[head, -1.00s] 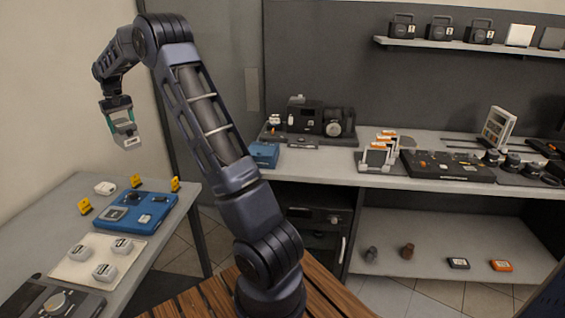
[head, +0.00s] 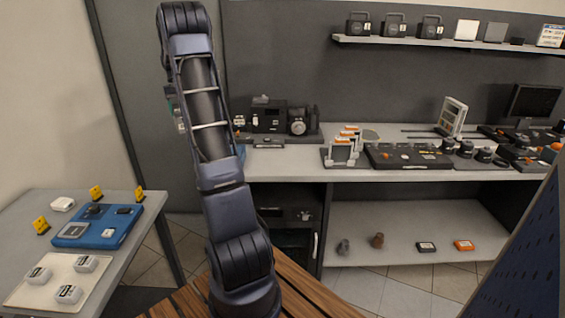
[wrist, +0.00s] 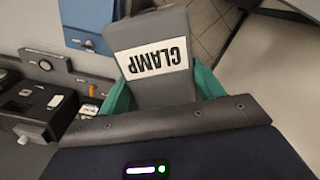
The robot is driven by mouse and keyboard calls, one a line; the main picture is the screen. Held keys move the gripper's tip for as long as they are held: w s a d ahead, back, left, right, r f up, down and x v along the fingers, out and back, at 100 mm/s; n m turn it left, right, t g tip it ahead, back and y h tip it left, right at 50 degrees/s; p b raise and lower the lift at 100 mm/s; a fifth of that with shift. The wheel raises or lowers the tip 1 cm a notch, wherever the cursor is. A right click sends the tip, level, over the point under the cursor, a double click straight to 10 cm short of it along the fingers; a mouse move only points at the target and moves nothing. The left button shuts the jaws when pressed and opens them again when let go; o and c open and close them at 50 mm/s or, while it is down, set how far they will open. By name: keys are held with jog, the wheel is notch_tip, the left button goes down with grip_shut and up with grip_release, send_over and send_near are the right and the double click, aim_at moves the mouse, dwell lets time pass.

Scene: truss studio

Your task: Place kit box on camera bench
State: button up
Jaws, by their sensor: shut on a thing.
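The kit box (wrist: 150,28) is a grey block with a white label reading CLAMP. It is held between the teal fingers of my gripper (wrist: 160,88), which is shut on it. In the head view my gripper (head: 177,112) is mostly hidden behind my arm. The camera bench (head: 290,168) is the pale counter along the back wall, bearing black camera gear (head: 270,118). In the wrist view the kit box is above the bench area, with the black gear (wrist: 40,110) at left and a blue box (wrist: 88,22) at upper left; its contact with anything is not visible.
A left table (head: 125,238) carries a blue tray (head: 105,238), yellow markers and a pale mat with several labelled grey blocks. Orange-topped card holders (head: 342,150) and a black tray (head: 408,157) stand on the bench. A dark blue panel (head: 525,240) rises at the right.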

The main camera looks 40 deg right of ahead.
jog(key=s+d+m, duration=0.3)
jog(key=s+d, duration=0.9)
jog(key=d, duration=0.3)
jog(key=s+d+m, duration=0.3)
jog(key=s+d, duration=1)
jog(key=d, duration=0.3)
jog(key=f, duration=1.9)
jog(key=shift+w+a+f, duration=0.15)
jog(key=shift+w+f, duration=0.05)
jog(key=shift+w, duration=0.05)
jog(key=shift+f, duration=0.1)
jog(key=o, duration=1.4)
notch_tip(320, 180, up, 12)
jog(key=shift+r, duration=0.15)
